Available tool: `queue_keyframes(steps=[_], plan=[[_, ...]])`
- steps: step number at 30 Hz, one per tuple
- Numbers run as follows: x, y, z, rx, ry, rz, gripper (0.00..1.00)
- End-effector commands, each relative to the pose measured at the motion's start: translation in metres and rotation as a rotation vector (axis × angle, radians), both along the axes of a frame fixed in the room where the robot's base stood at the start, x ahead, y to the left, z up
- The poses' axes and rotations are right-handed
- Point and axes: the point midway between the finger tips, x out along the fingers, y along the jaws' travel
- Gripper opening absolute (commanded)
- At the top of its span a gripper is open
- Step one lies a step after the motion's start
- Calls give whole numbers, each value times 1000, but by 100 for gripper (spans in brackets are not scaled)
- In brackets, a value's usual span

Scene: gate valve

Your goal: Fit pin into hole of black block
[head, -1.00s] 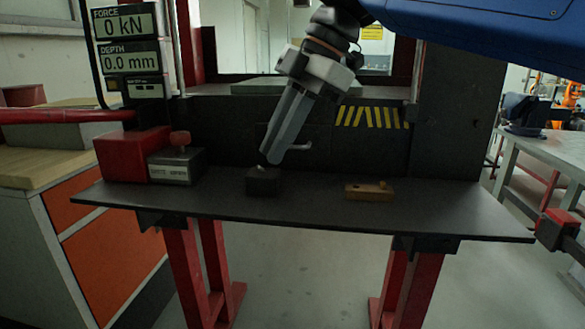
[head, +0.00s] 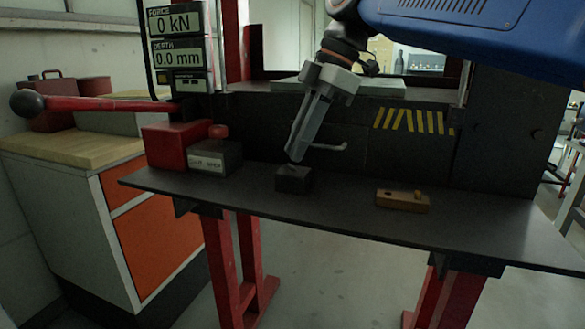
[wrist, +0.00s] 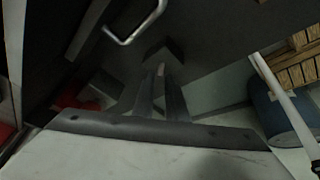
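My gripper (head: 294,158) reaches down at a tilt, with its fingertips just above the black block (head: 293,179) on the dark table. The fingers appear close together on the pin; only a small pale tip of it (head: 291,165) shows below them in the head view. In the wrist view the two fingers (wrist: 160,85) converge toward the black block (wrist: 165,58), with a small pinkish bit, apparently the pin (wrist: 161,70), between their tips. The block's hole is not visible. I cannot tell whether the pin touches the block.
A wooden block (head: 400,199) lies to the right on the table (head: 340,215). A red box (head: 172,147) and a grey block with a red knob (head: 215,158) stand left. A metal handle (head: 328,147) sits behind the gripper. The table's front edge is clear.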

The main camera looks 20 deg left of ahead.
Motion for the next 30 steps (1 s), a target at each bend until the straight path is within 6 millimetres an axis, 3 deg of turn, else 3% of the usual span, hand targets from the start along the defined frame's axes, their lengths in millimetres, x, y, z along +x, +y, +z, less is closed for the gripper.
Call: queue_keyframes(steps=[3,9,15,17,30], plan=[[-2,5,-16,-1,1,1,12],[-4,9,-27,0,0,1,12],[-4,10,-30,-2,3,2,12],[-4,10,-30,-3,5,1,0],[-3,11,-32,-7,8,2,0]])
